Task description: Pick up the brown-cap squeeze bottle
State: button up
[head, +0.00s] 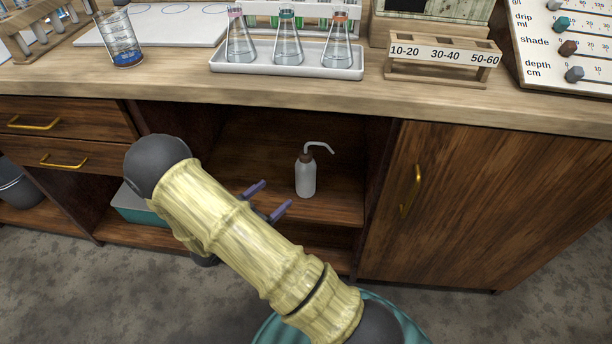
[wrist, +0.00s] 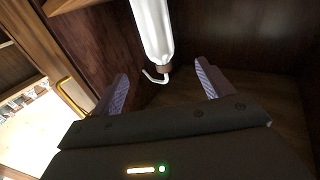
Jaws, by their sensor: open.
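The brown-cap squeeze bottle (head: 306,176) has a white body, a brown cap and a bent white spout. It stands upright on the open shelf under the bench in the head view. In the wrist view the bottle (wrist: 153,32) appears upside down, its cap and spout lying beyond the gap between the fingers. My gripper (head: 268,199) is open, its purple fingers left of and nearer than the bottle in the head view. In the wrist view my gripper (wrist: 163,84) is empty, and the bottle is apart from both fingers. My arm hides part of the shelf and the gripper's body.
The shelf (head: 345,208) sits in a wooden cubby below the bench top (head: 300,88). Drawers (head: 65,137) are at left and a closed cabinet door (head: 475,200) at right. A tray (head: 288,66) with three flasks stands above. A teal box (head: 138,205) is on the lower left shelf.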

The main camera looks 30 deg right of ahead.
aim_at(298, 175)
jog(key=b+x, duration=0.3)
jog(key=x, duration=0.7)
jog(key=shift+f, duration=0.1)
jog(key=shift+d, duration=0.2)
jog(key=shift+w+d+b, duration=0.1)
jog(key=shift+b, duration=0.2)
jog(key=shift+d, duration=0.2)
jog(key=b+x, duration=0.3)
jog(key=x, duration=0.1)
jog(key=shift+d, duration=0.35)
jog(key=shift+w+r, duration=0.1)
jog(key=shift+r, duration=0.15)
jog(key=c, duration=0.8)
